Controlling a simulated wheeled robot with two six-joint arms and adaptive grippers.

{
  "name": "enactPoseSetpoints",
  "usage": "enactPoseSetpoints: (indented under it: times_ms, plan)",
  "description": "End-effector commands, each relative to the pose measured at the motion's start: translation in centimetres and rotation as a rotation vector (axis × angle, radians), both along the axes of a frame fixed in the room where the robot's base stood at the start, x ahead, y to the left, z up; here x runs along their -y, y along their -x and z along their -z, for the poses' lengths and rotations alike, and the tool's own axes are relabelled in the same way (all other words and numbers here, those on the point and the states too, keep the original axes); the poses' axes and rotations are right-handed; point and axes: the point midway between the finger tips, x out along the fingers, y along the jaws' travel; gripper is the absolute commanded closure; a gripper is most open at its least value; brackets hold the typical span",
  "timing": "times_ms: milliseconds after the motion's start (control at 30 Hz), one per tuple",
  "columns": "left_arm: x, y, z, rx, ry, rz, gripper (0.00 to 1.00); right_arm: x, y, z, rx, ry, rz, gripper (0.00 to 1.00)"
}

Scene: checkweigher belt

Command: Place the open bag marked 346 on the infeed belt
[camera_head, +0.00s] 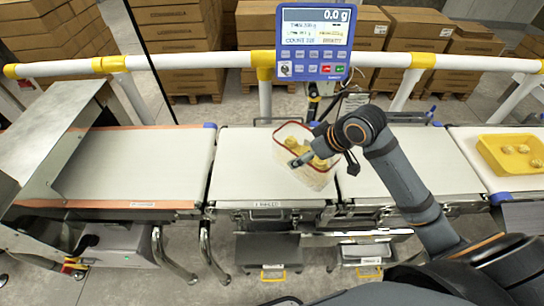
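A pale, see-through bag (317,181) with a red edge and yellow contents is over the right part of the middle white belt (240,165). A small label on this belt's front edge looks like INFEED, but it is hard to read. No 346 mark is legible on the bag. My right gripper (303,160) comes in from the right and is over the bag, with its fingers at the bag's middle. The dark gripper and wrist hide part of the bag. I cannot tell whether the fingers grip it or whether the bag touches the belt. My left gripper is out of view.
A scale display (315,40) reading 0.0 g stands behind the belt. A white rail (190,61) runs across the back. A yellow tray (497,171) with several small pieces sits at right. A metal hood (45,140) covers the left belt's end. The middle belt's left part is clear.

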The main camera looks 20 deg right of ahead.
Motion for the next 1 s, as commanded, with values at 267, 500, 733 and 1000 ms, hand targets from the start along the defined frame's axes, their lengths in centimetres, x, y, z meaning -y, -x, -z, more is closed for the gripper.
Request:
enactPoseSetpoints:
  times_ms: [267,500,733,1000]
  plan:
    - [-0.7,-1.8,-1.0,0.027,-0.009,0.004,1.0,-2.3,-3.7,1.5,-0.003,-0.012,0.0,0.46]
    - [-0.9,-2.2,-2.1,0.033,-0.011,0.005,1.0,-4.6,-7.8,5.1,-0.01,-0.005,-0.004,0.46]
    - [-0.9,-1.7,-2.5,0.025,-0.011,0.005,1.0,-5.6,-10.1,8.2,-0.004,-0.001,-0.003,0.46]
    - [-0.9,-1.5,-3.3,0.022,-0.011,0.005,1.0,-6.0,-10.7,9.9,-0.008,0.0,-0.004,0.46]
